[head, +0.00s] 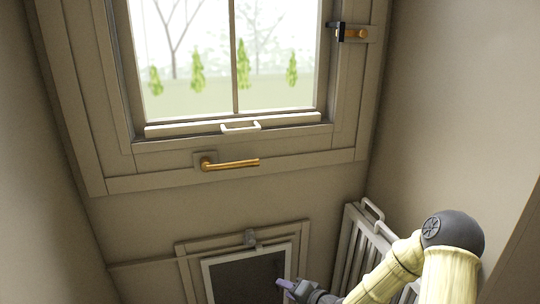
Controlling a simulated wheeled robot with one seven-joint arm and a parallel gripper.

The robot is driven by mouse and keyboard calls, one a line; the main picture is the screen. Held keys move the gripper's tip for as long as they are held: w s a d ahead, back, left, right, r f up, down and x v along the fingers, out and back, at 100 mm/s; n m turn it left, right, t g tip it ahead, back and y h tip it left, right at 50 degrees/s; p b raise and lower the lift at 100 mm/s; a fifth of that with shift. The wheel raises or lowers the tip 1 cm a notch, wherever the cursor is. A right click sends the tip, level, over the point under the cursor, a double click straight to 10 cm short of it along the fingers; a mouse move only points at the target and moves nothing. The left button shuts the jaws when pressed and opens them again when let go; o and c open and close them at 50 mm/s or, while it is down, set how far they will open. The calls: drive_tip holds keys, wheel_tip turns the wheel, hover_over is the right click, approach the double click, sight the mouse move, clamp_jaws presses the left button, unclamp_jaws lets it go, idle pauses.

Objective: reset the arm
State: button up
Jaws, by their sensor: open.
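My arm (385,278), pale yellow with a dark grey joint, reaches in from the lower right. My gripper (284,288) is at the bottom of the head view, small and partly cut off by the lower edge. A purple finger part shows in front of a dark framed panel (238,276). I see nothing held in the gripper, and it is open. How far it is from the panel I cannot tell.
A window (235,112) with a white pull handle (240,127) fills the upper middle. A brass lever (230,164) sits below it, and a brass latch (352,33) is at its upper right. A pale slatted rack (358,240) stands by the right wall, close to my arm.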

drive_tip(key=s+d+r+n+g+h, duration=0.2)
drive_tip(key=s+d+r+h, duration=0.15)
drive_tip(key=s, duration=0.35)
drive_tip(key=s+d+r+n+g+h, duration=0.2)
drive_tip(key=s+d+r+g, duration=0.1)
drive_tip(key=s+r, duration=0.3)
drive_tip(key=s+d+r+n+g+h, duration=0.2)
drive_tip(key=s+d+r+h, duration=0.1)
drive_tip(key=s, duration=0.5)
drive_tip(key=w+p+v, duration=0.3)
drive_tip(key=p+v, duration=1.2)
drive_tip(key=p, duration=0.1)
drive_tip(key=w+r+p+v, duration=0.1)
drive_tip(key=w+p+v, duration=0.3)
drive_tip(key=p+v, duration=1.2)
drive_tip(key=shift+w+r, duration=0.25)
drive_tip(key=shift+r, duration=0.05)
drive_tip(key=shift+a, duration=0.1)
drive_tip(key=shift+c, duration=1.3)
